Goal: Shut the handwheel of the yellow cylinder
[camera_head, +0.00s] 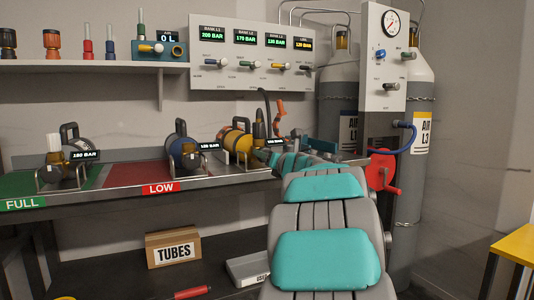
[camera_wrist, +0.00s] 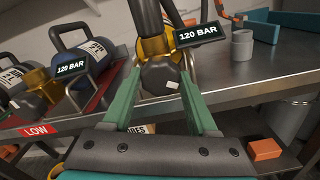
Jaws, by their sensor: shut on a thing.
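The yellow cylinder (camera_head: 236,140) lies in a wire cradle at the right end of the rack in the head view, with a pressure tag beside it. In the wrist view its golden-yellow part (camera_wrist: 153,46) shows at top centre, behind a dark, rounded handwheel (camera_wrist: 160,76). My gripper (camera_wrist: 160,80) has one green finger on each side of the handwheel and is shut on it. The tag beside it reads 120 BAR (camera_wrist: 184,36). In the head view my gripper (camera_head: 275,158) is at the cylinder's right end, and the handwheel is mostly hidden there.
A blue cylinder (camera_head: 180,143) and a grey one (camera_head: 76,157) lie to the left on the rack. A grey cup (camera_wrist: 243,46) stands on the bench to the right. A red crank wheel (camera_head: 381,171) and tall cylinders (camera_head: 414,190) stand right of my arm.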

